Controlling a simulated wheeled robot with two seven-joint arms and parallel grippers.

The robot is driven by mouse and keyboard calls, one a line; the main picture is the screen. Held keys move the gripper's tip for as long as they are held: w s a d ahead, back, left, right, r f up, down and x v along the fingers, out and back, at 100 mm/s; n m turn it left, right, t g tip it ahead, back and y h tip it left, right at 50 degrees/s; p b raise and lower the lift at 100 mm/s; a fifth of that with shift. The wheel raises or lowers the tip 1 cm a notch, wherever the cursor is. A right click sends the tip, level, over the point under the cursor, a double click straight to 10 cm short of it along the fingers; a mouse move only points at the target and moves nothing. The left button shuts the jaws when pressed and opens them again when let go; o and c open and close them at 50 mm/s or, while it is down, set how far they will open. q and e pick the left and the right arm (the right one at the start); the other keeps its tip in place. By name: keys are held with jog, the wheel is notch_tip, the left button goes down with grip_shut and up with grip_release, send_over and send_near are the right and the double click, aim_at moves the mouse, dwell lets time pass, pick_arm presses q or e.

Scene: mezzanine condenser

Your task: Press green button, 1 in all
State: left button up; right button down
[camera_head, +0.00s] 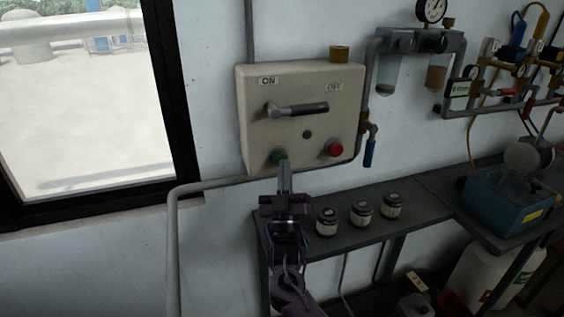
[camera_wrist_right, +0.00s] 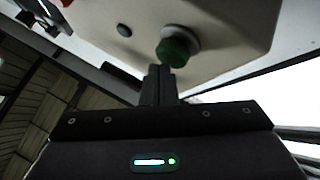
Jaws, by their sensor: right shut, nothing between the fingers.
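The green button (camera_head: 279,156) is on the lower left of a cream control box (camera_head: 300,85) on the wall. In the right wrist view the green button (camera_wrist_right: 174,50) stands out from the box in a pale collar. My right gripper (camera_head: 284,164) is shut and empty, its fingers pointing up at the button. In the right wrist view the closed fingertips (camera_wrist_right: 159,70) are just below the button and overlap its lower left edge. I cannot tell whether they touch it. My left gripper is not in view.
The box also has a red button (camera_head: 335,148), a lever handle (camera_head: 297,110) and a small dark button (camera_head: 307,134). A blue-handled valve (camera_head: 369,152) hangs at its right. Several jars (camera_head: 361,213) stand on a dark shelf (camera_head: 425,210) below. A pipe (camera_head: 215,184) runs below left.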

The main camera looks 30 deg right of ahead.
jog(key=shift+w+d, duration=0.1)
jog(key=shift+w, duration=0.2)
jog(key=shift+s, duration=0.1)
dwell(0.4)
jog(key=shift+s+a+p, duration=0.25)
jog(key=shift+s+p, duration=0.05)
jog(key=shift+s, duration=0.6)
jog(key=s+p, duration=0.1)
jog(key=s, duration=0.1)
jog(key=s+a+p, duration=0.1)
jog(key=s, duration=0.1)
jog(key=shift+s+a, duration=0.1)
jog(key=shift+s, duration=0.3)
jog(key=shift+w, duration=0.1)
dwell(0.4)
